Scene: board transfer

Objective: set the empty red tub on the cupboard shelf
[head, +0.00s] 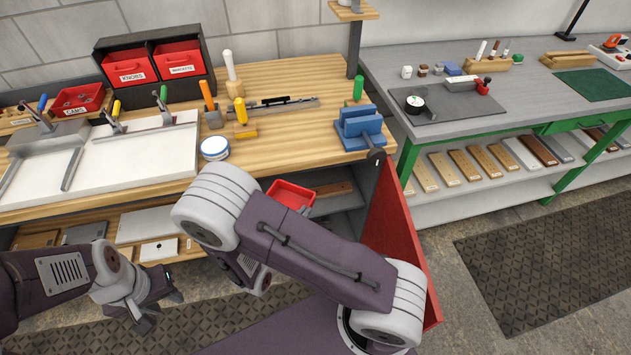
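The red tub (291,194) shows in the head view at the cupboard opening under the wooden bench; its visible inside looks empty. My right arm hides its lower front, so I cannot tell whether it rests on the shelf or is held. The cupboard shelf (343,201) shows to the right of the tub. The red cupboard door (401,240) stands open on the right. My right arm crosses in front, with its wrist below the tub; its gripper fingers are hidden behind the arm. My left gripper (164,309) is open and empty, low in front of the lower left shelf.
The wooden bench top (285,82) holds red bins (155,68), a white tape roll (215,148), a blue vise (360,128) and several tools. Boards lie on the lower left shelf (158,250). A grey bench (540,90) with green legs stands right. Floor mats (550,260) lie in front.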

